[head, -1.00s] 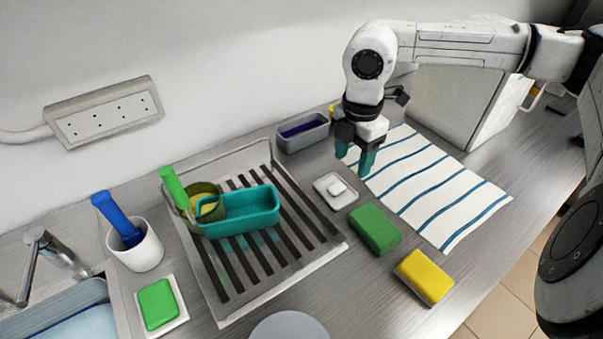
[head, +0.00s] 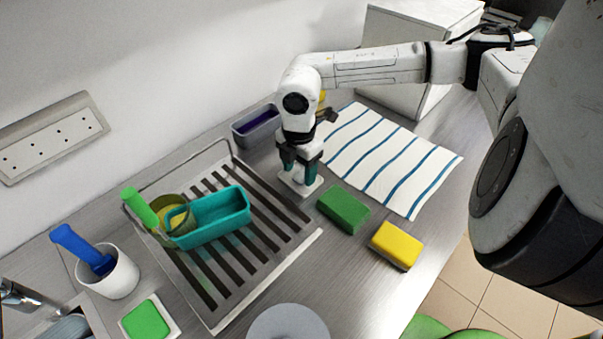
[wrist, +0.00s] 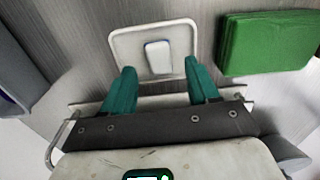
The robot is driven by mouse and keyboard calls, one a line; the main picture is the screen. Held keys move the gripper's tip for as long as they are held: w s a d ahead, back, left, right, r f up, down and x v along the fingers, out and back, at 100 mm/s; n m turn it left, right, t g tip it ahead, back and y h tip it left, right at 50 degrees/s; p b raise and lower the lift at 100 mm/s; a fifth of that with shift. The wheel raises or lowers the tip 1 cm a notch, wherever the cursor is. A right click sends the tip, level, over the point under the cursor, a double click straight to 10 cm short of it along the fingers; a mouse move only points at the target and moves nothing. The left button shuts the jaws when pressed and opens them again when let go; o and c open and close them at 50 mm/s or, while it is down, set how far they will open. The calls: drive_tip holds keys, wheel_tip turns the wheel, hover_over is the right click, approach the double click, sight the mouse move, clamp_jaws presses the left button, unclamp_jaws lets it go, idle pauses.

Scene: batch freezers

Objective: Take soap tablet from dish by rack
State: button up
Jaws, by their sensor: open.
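The soap tablet (wrist: 159,57) is a small white block with a bluish edge, lying in a shallow white dish (wrist: 127,44) in the wrist view. In the head view the dish (head: 316,187) sits beside the drying rack (head: 272,278), and my gripper hides the tablet there. My gripper (wrist: 161,80) is open, its two teal fingers apart near the dish's lower edge in the wrist view, with the tablet ahead and between their lines. In the head view my gripper (head: 298,176) points down over the dish. Nothing is between the fingers.
A green sponge (head: 344,208) lies close right of the dish, and a yellow sponge (head: 397,245) beyond it. A striped cloth (head: 390,160) lies behind. The rack holds a teal container (head: 215,220). A grey tub (head: 257,127) stands behind my gripper.

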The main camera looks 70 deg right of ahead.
drive_tip(key=shift+f, duration=0.75)
drive_tip(key=shift+c, duration=0.2)
clamp_jaws()
